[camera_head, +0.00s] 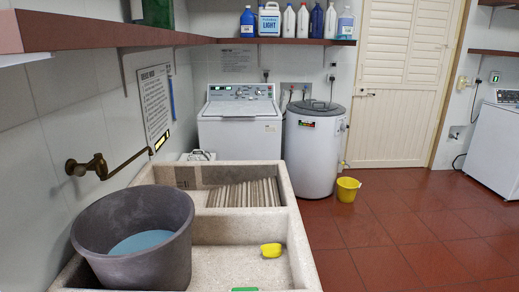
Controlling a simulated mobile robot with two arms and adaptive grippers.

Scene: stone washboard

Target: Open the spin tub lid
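The spin tub (312,158) is a white upright cylinder on the floor at the back, just right of a white top-loading washer. Its grey round lid (316,108) lies on top and looks shut. A small raised part shows near the lid's back edge, but its detail is too small to tell. Neither of my grippers is in view.
The stone washboard sink (302,255) fills the near left, holding a large grey tub (135,238) and a yellow scoop (271,250). A yellow bucket (346,190) stands on the floor right of the spin tub. The red tiled floor (400,235) at right is clear.

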